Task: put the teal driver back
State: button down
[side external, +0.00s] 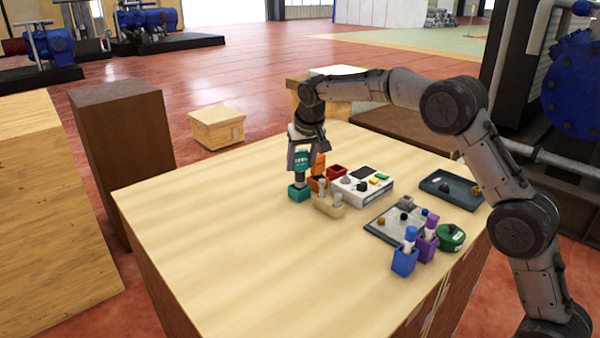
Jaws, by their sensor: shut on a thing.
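The teal driver (302,158) is upright in my gripper (302,153), which is shut on its handle and points down. A small teal holder (299,194) stands on the table directly below. The driver's lower end meets the top of the holder in this view; I cannot tell whether its tip is inside or just above. My gripper's fingers hide part of the handle.
An orange holder (318,185), a red holder (337,171) and a tan bin (329,207) stand close at the right. The table's left and front are clear.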

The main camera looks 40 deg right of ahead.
aim_at(301, 168)
jog(key=shift+w+f, duration=0.2)
jog(key=shift+f, duration=1.45)
jog(key=shift+f, duration=0.1)
jog(key=c, duration=0.5)
grip_release()
jog(key=shift+f, duration=0.1)
